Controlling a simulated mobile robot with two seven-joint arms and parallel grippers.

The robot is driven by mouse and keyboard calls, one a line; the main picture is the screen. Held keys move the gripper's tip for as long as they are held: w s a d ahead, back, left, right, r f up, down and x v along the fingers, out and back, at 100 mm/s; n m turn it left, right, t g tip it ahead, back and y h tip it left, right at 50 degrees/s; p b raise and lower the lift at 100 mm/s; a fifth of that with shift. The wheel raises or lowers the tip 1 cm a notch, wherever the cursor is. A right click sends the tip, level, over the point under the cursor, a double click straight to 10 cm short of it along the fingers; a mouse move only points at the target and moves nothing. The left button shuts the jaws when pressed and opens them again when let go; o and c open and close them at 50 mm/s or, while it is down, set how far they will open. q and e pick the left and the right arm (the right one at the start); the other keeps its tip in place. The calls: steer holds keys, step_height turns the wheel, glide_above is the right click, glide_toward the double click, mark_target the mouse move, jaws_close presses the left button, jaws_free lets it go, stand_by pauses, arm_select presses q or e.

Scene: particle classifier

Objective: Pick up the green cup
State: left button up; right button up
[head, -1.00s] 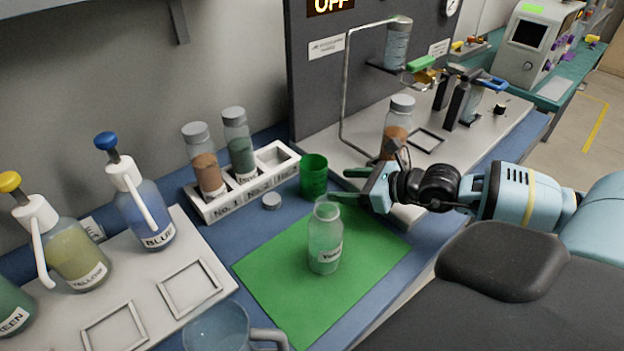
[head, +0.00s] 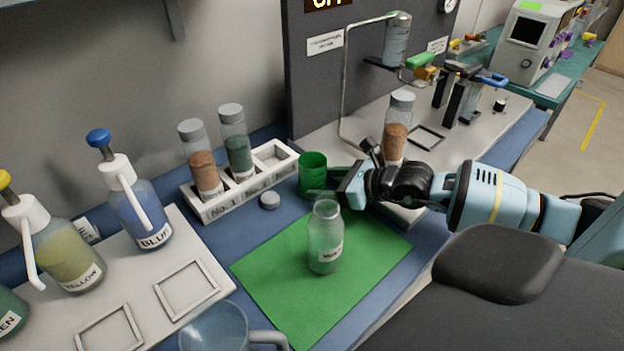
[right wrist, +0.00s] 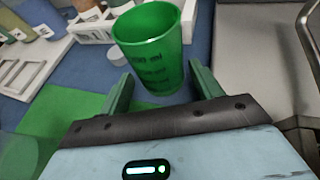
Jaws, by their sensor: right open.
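The green cup (head: 312,172) stands upright on the blue bench top, just behind the green mat (head: 262,268). My right gripper (head: 325,182) is open at the cup, coming from the right. In the right wrist view the cup (right wrist: 150,48) stands ahead between the two green fingers of my right gripper (right wrist: 160,90), with dark markings on its side. The fingers reach its lower part from either side; I cannot tell whether they touch it. My left gripper is not in view.
A clear labelled bottle (head: 325,240) stands on the green mat, close in front of my right gripper. A white rack (head: 215,205) with two jars is left of the cup. A grey lid (head: 269,201) lies nearby. The apparatus base (head: 465,122) is at right.

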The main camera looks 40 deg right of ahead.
mark_target(324, 170)
steer(key=shift+x, duration=1.1)
steer(key=shift+c, duration=0.4)
steer(key=c, duration=0.8)
steer(key=shift+o, duration=0.2)
steer(key=shift+r, duration=0.15)
